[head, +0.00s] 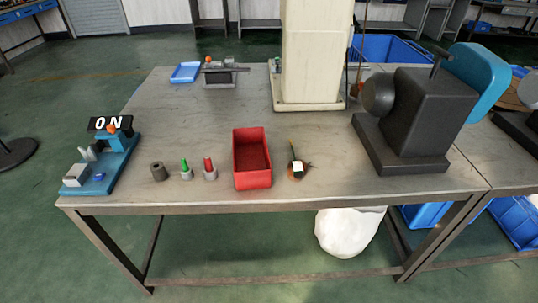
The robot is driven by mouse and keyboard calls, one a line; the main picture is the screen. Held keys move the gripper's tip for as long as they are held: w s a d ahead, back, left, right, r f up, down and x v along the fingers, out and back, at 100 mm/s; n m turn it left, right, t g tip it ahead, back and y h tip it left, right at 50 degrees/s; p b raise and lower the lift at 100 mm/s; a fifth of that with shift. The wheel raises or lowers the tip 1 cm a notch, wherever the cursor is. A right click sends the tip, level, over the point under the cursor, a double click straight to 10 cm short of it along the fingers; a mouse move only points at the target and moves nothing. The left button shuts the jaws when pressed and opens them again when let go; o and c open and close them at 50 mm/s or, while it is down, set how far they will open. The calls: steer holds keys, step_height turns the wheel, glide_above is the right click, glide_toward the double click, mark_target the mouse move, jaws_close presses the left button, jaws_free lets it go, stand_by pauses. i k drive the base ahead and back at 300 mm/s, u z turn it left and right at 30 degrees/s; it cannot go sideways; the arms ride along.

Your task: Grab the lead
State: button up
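A small item with a white block, a dark upright part and an orange-brown part (297,166) lies on the grey metal table, just right of the red bin. It may be the lead, but it is too small to tell for sure. No other cable is clearly visible on the table. My gripper is not in view.
The red open bin (252,181) stands near the table's (215,120) front edge. To its left stand a red-topped piece (210,171), a green-topped piece (186,172), a dark cylinder (158,172) and a blue fixture (117,158). A dark machine (415,120) stands right; a cream column (315,50) behind.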

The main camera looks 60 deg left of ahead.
mark_target(297, 170)
steer(key=u, duration=1.05)
steer(key=i, duration=1.05)
steer(key=u, duration=1)
